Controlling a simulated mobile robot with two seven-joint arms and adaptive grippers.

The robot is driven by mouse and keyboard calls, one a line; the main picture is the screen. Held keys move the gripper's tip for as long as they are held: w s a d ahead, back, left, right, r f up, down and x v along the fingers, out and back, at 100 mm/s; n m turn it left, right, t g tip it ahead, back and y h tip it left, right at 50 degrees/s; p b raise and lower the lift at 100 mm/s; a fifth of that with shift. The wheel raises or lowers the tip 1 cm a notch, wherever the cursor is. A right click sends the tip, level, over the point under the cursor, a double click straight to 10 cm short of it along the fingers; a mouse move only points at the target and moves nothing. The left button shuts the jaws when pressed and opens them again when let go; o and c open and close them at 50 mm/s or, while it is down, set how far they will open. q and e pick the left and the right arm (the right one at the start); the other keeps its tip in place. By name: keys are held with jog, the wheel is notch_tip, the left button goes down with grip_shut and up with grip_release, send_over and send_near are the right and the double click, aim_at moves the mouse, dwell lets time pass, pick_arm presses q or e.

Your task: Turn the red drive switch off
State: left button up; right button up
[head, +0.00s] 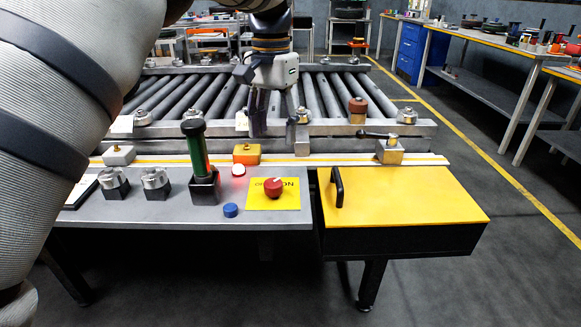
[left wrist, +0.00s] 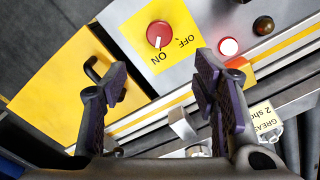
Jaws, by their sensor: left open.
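The red drive switch (head: 273,188) is a round knob on a yellow plate (head: 291,201) on the grey control panel. It also shows in the left wrist view (left wrist: 160,35), where its white mark points towards the word ON. The word OFF is beside it on the same plate. My left gripper (head: 278,124) is open and empty, with its fingers pointing down over the near edge of the roller conveyor, beyond the switch and apart from it. In the left wrist view its two fingers (left wrist: 162,72) are spread below the knob. My right gripper is not in view.
A green-handled lever (head: 194,150) stands left of the switch, with a lit red-white lamp (head: 239,170) and a blue button (head: 231,210) between. A yellow cover (head: 410,195) with a black handle is to the right. Rollers (head: 325,95) lie behind.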

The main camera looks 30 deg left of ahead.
aim_at(272, 183)
pick_arm(q)
jog(key=f, duration=0.1)
jog(key=s+f, duration=0.1)
jog(key=f, duration=0.1)
jog(key=shift+s, duration=0.25)
notch_tip(272, 183, down, 8)
jog(key=shift+w+f, duration=0.1)
jog(key=shift+f, duration=0.15)
jog(key=c, duration=1.2)
